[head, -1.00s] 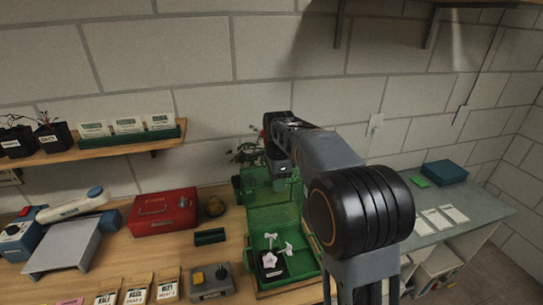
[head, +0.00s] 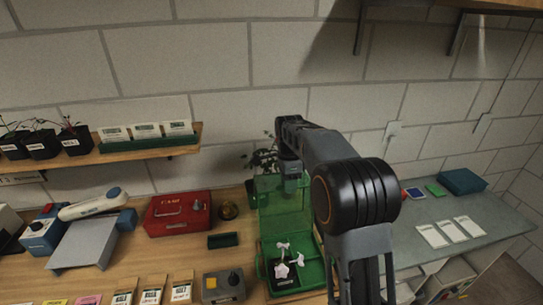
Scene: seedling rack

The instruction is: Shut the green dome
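The green dome (head: 286,226) is see-through and stands open on the wooden bench in the head view. Its lid is raised at the back, towards the wall. Its green lower part (head: 262,270) lies in front and holds a dark pot with white flowers (head: 283,262). My gripper (head: 291,186) points down at the upper back part of the raised lid. Its fingertips are small and dark, and I cannot tell if they touch the lid or are open.
A red box (head: 172,218), a round brownish object (head: 229,210) and a small dark green tray (head: 222,240) lie left of the dome. A plant (head: 262,160) stands behind. A grey side table (head: 473,215) is at right.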

